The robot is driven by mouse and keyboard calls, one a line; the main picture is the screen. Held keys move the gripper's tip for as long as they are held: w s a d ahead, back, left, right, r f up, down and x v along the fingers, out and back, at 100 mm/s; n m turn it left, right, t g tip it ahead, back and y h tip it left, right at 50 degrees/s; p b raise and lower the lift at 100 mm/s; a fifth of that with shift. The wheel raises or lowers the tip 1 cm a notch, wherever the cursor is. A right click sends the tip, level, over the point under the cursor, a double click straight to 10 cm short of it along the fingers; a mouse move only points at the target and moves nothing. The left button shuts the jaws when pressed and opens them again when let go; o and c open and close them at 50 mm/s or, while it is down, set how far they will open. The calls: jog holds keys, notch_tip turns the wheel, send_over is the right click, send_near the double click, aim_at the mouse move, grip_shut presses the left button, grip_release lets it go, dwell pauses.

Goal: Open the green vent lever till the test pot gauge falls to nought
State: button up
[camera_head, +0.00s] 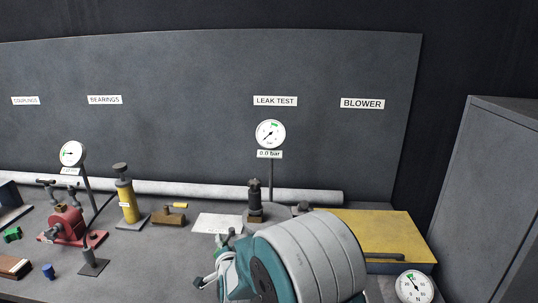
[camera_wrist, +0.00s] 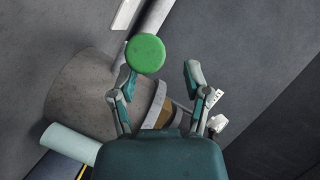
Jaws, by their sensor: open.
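The leak test gauge (camera_head: 270,133) stands on a post under the LEAK TEST sign. Its plate (camera_head: 269,154) reads 0.0 bar, and its needle points to the lower left. In the wrist view a round green knob (camera_wrist: 145,53), which looks like the end of the vent lever, lies just beyond my left fingertip. My gripper (camera_wrist: 160,82) is open, with the knob nearer its left finger and nothing between the fingers. A grey round body (camera_wrist: 85,92), perhaps the test pot, is below and left of the knob. In the head view my arm hides the lever and pot.
A yellow-topped box (camera_head: 375,230) is at the right, with another dial (camera_head: 414,287) in front. A yellow cylinder (camera_head: 127,203), a red pump-like device (camera_head: 66,226) and small parts stand at the left. A grey cabinet (camera_head: 490,190) bounds the right side.

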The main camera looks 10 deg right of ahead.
jog(key=shift+r, duration=1.8)
jog(key=o, duration=0.3)
jog(key=shift+v, duration=2.95)
